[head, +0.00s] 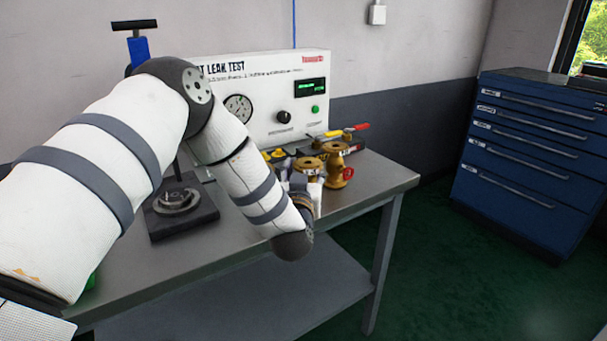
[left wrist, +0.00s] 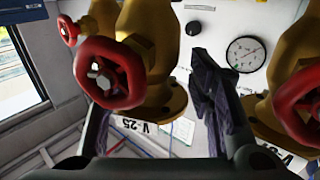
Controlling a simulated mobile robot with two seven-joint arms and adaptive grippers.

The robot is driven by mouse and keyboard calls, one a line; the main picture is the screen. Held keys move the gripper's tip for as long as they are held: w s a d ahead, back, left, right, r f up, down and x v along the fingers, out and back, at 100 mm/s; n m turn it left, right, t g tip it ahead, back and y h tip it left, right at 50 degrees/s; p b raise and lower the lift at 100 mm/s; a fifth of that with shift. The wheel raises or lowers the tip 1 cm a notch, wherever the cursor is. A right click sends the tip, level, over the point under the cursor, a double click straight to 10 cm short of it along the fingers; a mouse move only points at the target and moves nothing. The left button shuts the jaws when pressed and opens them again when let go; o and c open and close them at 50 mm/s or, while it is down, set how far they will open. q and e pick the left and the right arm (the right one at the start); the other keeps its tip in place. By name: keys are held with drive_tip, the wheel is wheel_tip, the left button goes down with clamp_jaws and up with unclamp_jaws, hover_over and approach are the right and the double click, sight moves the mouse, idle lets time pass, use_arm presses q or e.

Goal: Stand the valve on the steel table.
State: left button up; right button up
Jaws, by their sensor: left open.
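Two brass valves, a nearer one (head: 309,166) and one to its right (head: 337,158), stand close together at the right end of the steel table (head: 365,185). A red handwheel shows on the right one. My left gripper (head: 301,186) is low beside the nearer valve, mostly hidden by my wrist. In the left wrist view, my left gripper (left wrist: 150,95) is open, with its fingers on either side of a valve tagged V-25 (left wrist: 150,50), whose red handwheel faces the camera. Contact cannot be told. Another valve (left wrist: 290,90) is at the right edge. My right gripper is out of view.
A leak test panel (head: 290,85) stands at the back of the table. A dark fixture base (head: 185,212) lies left of my forearm. A blue drawer cabinet (head: 530,150) stands right, beyond open floor.

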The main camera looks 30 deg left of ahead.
use_arm(q)
drive_tip(key=p+v, duration=0.1)
drive_tip(key=v, duration=1.1)
drive_tip(key=s+d+f+m+g+h, duration=0.2)
drive_tip(key=s+d+f+g+h, duration=0.25)
drive_tip(key=s+f, duration=0.65)
drive_tip(key=s+d+f+m+g+h, duration=0.4)
drive_tip(key=s+f, duration=0.4)
drive_tip(key=f, duration=0.6)
drive_tip(key=s+f+g, duration=0.2)
drive_tip(key=s+g, duration=0.8)
drive_tip(key=s, duration=1.3)
drive_tip(key=shift+s+d+f, duration=0.2)
drive_tip(key=shift+s+f, duration=0.1)
